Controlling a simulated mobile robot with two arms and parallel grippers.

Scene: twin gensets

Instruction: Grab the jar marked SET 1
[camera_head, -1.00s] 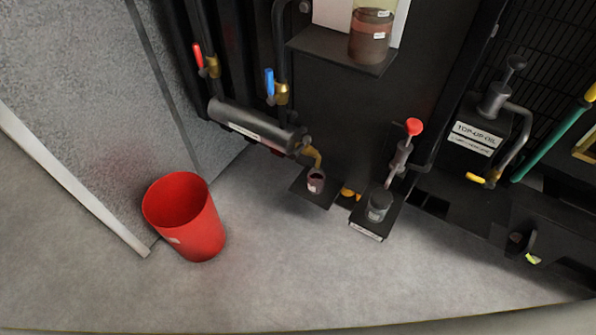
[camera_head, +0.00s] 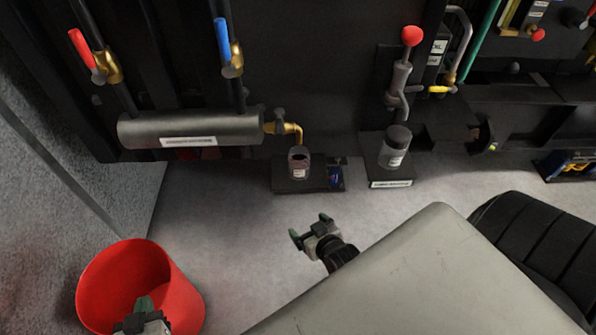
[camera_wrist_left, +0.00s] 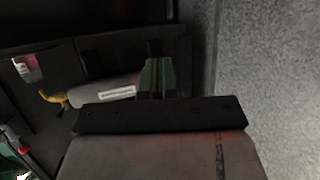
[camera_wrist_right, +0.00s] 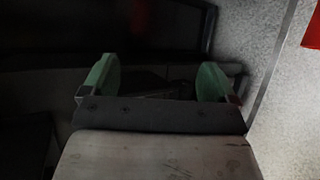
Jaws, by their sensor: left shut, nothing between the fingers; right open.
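A small open jar (camera_head: 299,165) with dark contents and a pale label stands under a brass tap on a low black shelf. A second jar (camera_head: 395,148), clear with a dark lid and a label, stands on a bracket to its right. I cannot read either jar's label. My right gripper (camera_head: 311,231) is open and empty, in front of and below the shelf, apart from both jars. In the right wrist view its green fingers (camera_wrist_right: 158,78) are spread. My left gripper (camera_head: 144,308) is shut and empty in front of the red bin; its fingers (camera_wrist_left: 157,78) meet in the left wrist view.
A red bin (camera_head: 125,285) stands at lower left. A dark horizontal cylinder (camera_head: 190,128) with red-handled (camera_head: 84,48) and blue-handled (camera_head: 222,38) valves is above left. A red-knobbed lever (camera_head: 411,36) stands above the lidded jar. Floor (camera_head: 220,215) before the shelf is clear.

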